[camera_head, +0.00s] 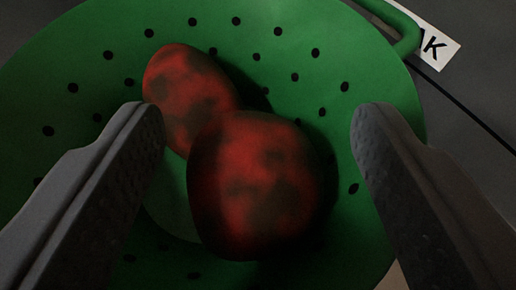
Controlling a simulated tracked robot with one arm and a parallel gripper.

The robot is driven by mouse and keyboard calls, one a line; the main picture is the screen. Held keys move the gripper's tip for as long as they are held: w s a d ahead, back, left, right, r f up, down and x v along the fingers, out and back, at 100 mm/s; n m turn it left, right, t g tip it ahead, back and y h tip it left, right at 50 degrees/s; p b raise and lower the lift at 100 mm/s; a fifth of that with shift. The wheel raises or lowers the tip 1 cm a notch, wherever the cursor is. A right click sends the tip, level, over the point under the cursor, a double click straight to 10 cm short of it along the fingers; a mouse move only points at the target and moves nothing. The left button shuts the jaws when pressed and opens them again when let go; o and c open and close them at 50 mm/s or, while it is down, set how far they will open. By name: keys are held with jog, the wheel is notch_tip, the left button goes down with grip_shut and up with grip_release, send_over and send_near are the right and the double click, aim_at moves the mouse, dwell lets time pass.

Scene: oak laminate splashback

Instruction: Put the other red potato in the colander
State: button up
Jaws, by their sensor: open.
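A green colander (70,55) with dark round holes fills most of the head camera view. Two red potatoes with dark blotches show within its outline: one farther back (186,90) at upper left, and a larger-looking one (262,188) nearer the camera, which overlaps the first in the picture. My gripper (258,130) is open, one finger on each side of the picture. The nearer potato shows between the fingers with visible gaps on both sides. I cannot tell whether it touches the colander floor or the other potato.
The colander's green handle (398,25) sticks out at the upper right. A white label (432,45) with black letters, partly hidden by the handle, lies on the dark grey surface (475,85) there. A dark seam crosses that surface.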

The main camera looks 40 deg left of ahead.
jog(key=p+v, duration=0.2)
jog(key=v, duration=1)
jog(key=shift+r, duration=0.4)
jog(key=w+d+r+t+h, duration=0.2)
jog(key=w+r, duration=0.1)
jog(key=r, duration=0.4)
jog(key=w+d+r+m+t+h, duration=0.1)
jog(key=w+r+h, duration=0.2)
jog(key=r, duration=0.4)
jog(key=w+d+r+t+h, duration=0.2)
jog(key=w+r, duration=0.2)
jog(key=r, duration=0.3)
notch_tip(320, 180, up, 12)
jog(key=s+m+t+h, duration=0.1)
jog(key=m+t+h, duration=0.1)
jog(key=h, duration=0.1)
jog(key=s+a+r+m+h, duration=0.1)
jog(key=s+a+r+m, duration=0.15)
jog(key=s+r, duration=0.4)
jog(key=s+a+r+m+h, duration=0.1)
jog(key=s+r+m+h, duration=0.2)
jog(key=r, duration=0.7)
jog(key=s+a+r+g+y, duration=0.1)
jog(key=s+a+r+y, duration=0.3)
jog(key=s+a, duration=0.5)
jog(key=s+r, duration=0.1)
jog(key=s, duration=0.3)
jog(key=shift+a+r+y, duration=0.15)
jog(key=shift+y, duration=0.15)
